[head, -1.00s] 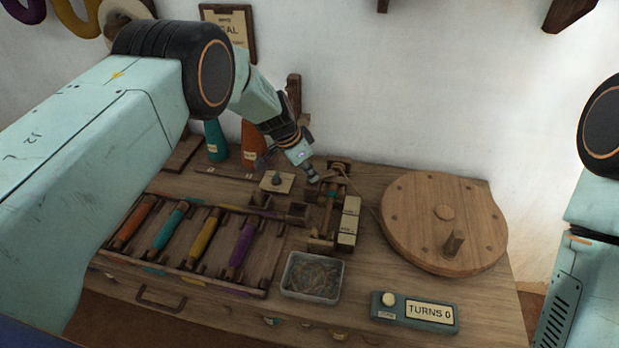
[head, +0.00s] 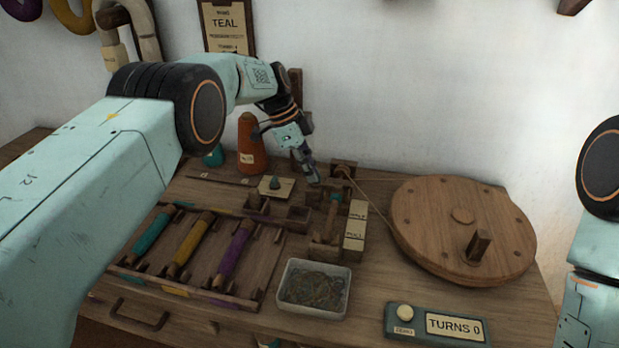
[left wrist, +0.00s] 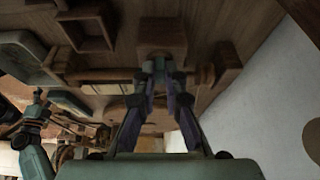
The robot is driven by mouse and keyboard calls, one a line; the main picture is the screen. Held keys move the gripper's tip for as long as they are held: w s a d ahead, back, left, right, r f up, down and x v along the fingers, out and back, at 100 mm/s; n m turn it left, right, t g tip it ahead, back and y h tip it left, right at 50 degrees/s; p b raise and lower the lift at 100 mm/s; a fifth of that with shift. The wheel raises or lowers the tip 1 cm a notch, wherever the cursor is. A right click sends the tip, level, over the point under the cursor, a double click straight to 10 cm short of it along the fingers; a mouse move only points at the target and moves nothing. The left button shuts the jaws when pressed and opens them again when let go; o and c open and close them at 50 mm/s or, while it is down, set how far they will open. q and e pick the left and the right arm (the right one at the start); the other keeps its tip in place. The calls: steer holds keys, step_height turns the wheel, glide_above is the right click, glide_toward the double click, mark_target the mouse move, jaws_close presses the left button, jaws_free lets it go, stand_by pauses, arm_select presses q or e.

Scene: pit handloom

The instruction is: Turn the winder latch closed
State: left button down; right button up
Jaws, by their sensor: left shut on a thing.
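The wooden winder (head: 326,252) stands mid-bench, with a teal bobbin or thread on its spindle and two pale label plates (head: 354,226) along its right side. My left gripper (head: 314,180) reaches down to the winder's far end, beside its rear block (head: 344,169). In the left wrist view, the gripper's fingers (left wrist: 153,64) are closed together at a small wooden part beside the spindle rod, which looks like the winder latch. The fingers hide most of this part, so its turn angle is unclear. My right arm shows at the right edge; its gripper is out of view.
A large wooden wheel (head: 462,228) with a peg handle stands to the right, a thread running to the winder.

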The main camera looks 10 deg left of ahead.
arm_select(q)
steer(key=shift+d+f+m, duration=0.15)
steer(key=shift+d+m, duration=0.05)
steer(key=shift+m, duration=0.1)
stand_by(0.4)
steer(key=c, duration=1.4)
jaws_free()
steer(key=shift+a, duration=0.1)
steer(key=v, duration=1.2)
steer(key=shift+w, duration=0.1)
